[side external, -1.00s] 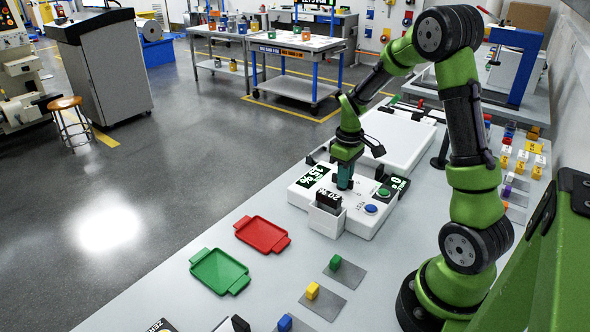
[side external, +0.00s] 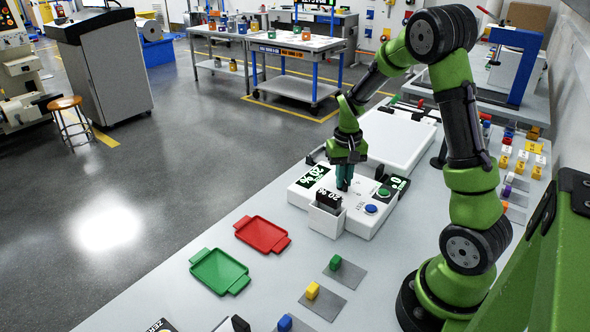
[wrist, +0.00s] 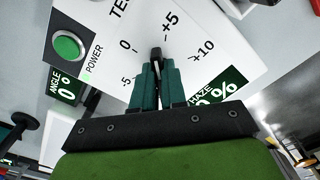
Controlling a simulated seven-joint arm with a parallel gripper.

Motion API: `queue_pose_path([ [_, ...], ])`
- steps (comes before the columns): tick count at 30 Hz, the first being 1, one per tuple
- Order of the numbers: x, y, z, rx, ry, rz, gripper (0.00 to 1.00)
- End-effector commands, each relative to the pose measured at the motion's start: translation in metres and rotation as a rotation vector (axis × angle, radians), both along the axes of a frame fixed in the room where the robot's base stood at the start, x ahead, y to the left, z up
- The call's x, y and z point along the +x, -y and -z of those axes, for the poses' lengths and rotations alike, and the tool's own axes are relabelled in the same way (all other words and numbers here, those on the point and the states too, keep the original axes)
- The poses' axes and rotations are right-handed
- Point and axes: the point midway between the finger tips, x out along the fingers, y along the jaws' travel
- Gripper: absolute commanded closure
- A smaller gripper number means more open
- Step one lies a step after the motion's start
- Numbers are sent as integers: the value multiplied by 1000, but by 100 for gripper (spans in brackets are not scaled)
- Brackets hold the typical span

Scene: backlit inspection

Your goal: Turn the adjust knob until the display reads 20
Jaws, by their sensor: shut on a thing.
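The adjust knob (wrist: 156,53) is a small black knob on the white instrument (side external: 371,224). Its dial marks read -5, 0, +5 and +10. My gripper (wrist: 156,70) is shut on the knob, with its teal fingers on either side; it also shows in the side external view (side external: 344,187), upright over the instrument. The fingers hide part of the knob. The haze display (side external: 313,177) appears to read 20 % in the side view. In the wrist view my gripper hides part of this display (wrist: 222,90), leaving "0 %" visible.
A holder with a black card (side external: 328,201) stands at the instrument's front. The green power button (wrist: 67,46) and angle display (wrist: 66,88), reading 0, are near the knob. A blue button (side external: 371,209) is close by. Red (side external: 262,234) and green (side external: 219,271) trays lie at left.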

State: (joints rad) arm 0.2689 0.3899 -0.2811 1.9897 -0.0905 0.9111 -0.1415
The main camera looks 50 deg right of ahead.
Motion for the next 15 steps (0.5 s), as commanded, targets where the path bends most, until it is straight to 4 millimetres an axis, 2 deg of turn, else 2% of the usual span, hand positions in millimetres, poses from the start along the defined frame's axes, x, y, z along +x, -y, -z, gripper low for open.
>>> queue_pose_path([
  [6,1,-1,-1,0,1,157,100],
  [15,2,-1,-1,0,1,282,100],
])
